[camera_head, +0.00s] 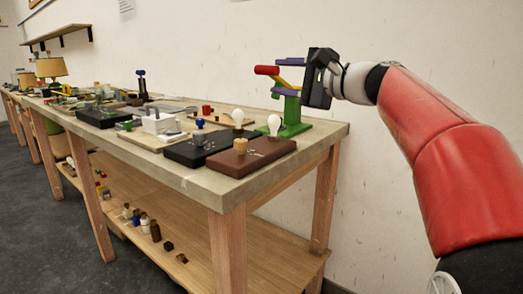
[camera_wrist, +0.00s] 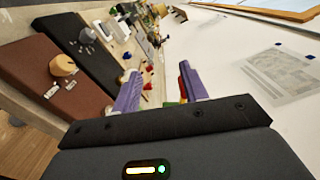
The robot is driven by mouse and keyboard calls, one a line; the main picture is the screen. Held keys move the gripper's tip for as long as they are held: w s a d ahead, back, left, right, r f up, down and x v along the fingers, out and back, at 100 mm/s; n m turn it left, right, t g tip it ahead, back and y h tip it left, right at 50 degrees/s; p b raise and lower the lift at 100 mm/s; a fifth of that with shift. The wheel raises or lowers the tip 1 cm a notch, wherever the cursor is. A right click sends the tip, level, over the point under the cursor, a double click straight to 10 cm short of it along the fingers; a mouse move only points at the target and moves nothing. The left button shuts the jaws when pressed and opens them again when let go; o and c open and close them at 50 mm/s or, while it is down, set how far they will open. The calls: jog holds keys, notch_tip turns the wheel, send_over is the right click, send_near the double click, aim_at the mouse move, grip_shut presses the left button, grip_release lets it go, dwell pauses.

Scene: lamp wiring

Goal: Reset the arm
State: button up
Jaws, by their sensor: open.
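My gripper (camera_head: 283,77) is raised above the right end of the workbench (camera_head: 217,186), its purple fingers pointing left. In the wrist view my gripper (camera_wrist: 161,88) has its two fingers spread apart, with nothing held between them. A green stand (camera_head: 291,113) with red and yellow parts is just below and behind the fingers in the head view. I cannot tell whether the fingers touch it.
A brown block (camera_head: 252,158) and a black block (camera_head: 192,153) lie near the bench's front right edge. Several small parts crowd the bench leftward. The white wall (camera_head: 200,45) is behind. The lower shelf (camera_head: 180,220) holds small items.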

jog(key=s+d+f+n+g+h, duration=0.1)
jog(key=s+d+f+n+h, duration=0.2)
jog(key=s+f, duration=0.7)
jog(key=s+d+f+n+g+h, duration=0.2)
jog(key=s+d+f+n+h, duration=0.2)
jog(key=s+f, duration=0.6)
jog(key=s+d+f+n+g+h, duration=0.2)
jog(key=s+f+h, duration=0.5)
jog(key=f, duration=1)
jog(key=s+d+n, duration=0.1)
jog(key=s, duration=0.2)
jog(key=shift+s+d+f+n, duration=0.2)
jog(key=shift+s+f+n, duration=0.1)
jog(key=shift+s+n, duration=0.1)
jog(key=shift+a, duration=0.1)
